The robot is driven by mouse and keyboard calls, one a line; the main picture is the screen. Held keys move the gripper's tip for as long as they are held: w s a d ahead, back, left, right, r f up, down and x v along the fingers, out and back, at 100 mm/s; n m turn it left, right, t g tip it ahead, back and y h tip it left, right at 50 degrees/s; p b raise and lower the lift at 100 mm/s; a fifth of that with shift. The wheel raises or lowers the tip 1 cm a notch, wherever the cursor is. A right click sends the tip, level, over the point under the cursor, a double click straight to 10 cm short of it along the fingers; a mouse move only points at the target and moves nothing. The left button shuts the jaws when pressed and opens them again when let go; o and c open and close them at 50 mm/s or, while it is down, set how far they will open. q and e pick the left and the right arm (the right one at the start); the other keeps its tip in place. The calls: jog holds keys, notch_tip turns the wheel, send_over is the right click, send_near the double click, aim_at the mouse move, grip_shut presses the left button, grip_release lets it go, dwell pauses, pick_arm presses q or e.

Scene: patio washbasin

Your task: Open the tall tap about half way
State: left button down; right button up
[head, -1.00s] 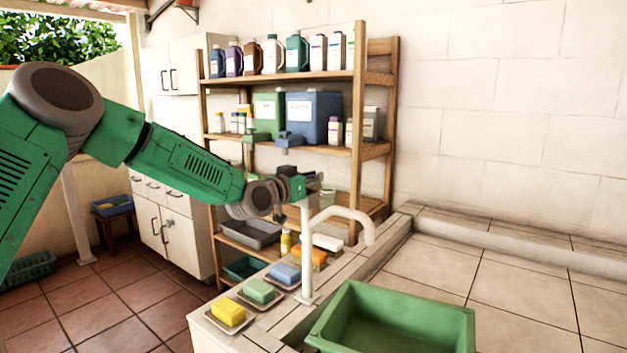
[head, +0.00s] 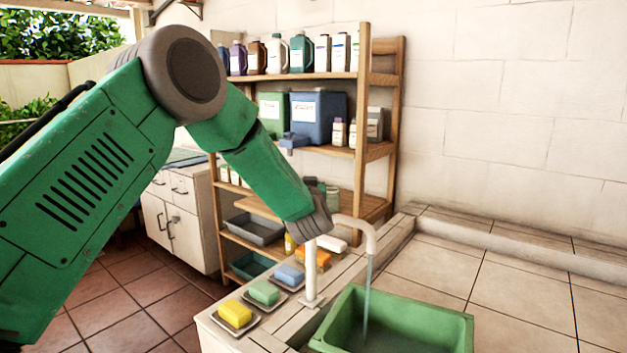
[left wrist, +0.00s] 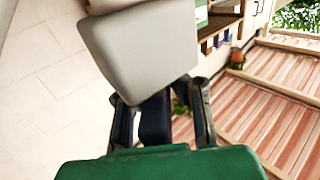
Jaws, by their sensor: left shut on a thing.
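The tall tap (head: 310,275) is white, with an upright post and a curved spout reaching right over a green basin (head: 400,300). A stream of water (head: 366,300) runs from the spout into the basin. In the head view my left arm ends at the top of the post and hides the handle and the gripper's fingers. In the left wrist view my left gripper (left wrist: 157,104) has its fingers on either side of a dark part, the tap's handle as far as I can tell, below a pale grey block (left wrist: 145,50). My right gripper is not in view.
Yellow (head: 235,314), green (head: 264,292) and blue (head: 290,275) soaps sit in dishes left of the tap. A wooden shelf (head: 362,130) with bottles and jugs stands behind. The tiled counter (head: 530,290) at the right is clear.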

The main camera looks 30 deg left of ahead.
pick_arm(q)
jog(key=shift+s+f+n+g+y+p, duration=0.2)
jog(key=shift+f+n+g+y+p, duration=0.25)
jog(key=shift+n+g+y, duration=0.4)
jog(key=shift+f, duration=0.1)
jog(key=c, duration=1.7)
grip_release()
jog(key=shift+o, duration=1)
jog(key=shift+d+r+y, duration=0.1)
jog(key=shift+r+y, duration=0.15)
jog(key=shift+r, duration=0.05)
jog(key=v, duration=1.2)
